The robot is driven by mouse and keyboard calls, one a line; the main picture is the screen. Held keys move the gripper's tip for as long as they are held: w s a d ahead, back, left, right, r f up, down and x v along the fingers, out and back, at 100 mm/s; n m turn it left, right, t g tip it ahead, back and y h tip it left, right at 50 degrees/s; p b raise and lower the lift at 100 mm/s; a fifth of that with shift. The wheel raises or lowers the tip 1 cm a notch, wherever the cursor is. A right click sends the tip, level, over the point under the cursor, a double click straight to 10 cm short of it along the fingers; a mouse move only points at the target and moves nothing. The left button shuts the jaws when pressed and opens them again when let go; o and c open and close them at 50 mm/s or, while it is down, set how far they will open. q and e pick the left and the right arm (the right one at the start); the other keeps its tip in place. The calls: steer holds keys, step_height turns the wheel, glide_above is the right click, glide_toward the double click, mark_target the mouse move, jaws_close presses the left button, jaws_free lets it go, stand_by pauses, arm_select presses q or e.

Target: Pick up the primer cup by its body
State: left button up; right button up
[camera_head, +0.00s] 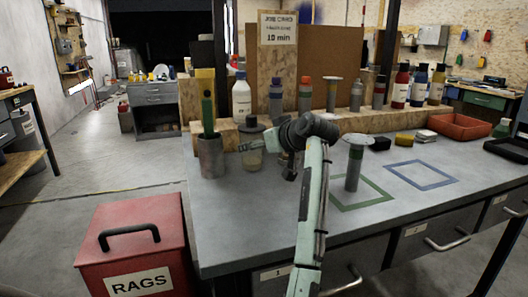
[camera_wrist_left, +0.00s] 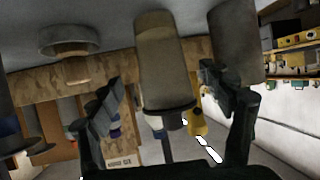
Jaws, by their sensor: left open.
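The gripper hides part of the cup in the head view. My right gripper is in neither view.
A grey holder (camera_head: 211,158) with a green-handled tool stands close left of the cup. Several bottles line the wooden ledge behind. A green-banded cylinder (camera_head: 353,170) stands in a green outline to the right. A red RAGS bin (camera_head: 135,238) is at front left.

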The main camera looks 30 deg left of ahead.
arm_select(q)
steer(key=x, duration=0.5)
steer(key=shift+s+a+f, duration=0.1)
steer(key=shift+s+f, duration=0.05)
steer(key=shift+f, duration=0.05)
steer(key=shift+c, duration=0.6)
steer(key=c, duration=1.2)
steer(key=shift+o, duration=0.2)
steer(key=shift+r, duration=0.1)
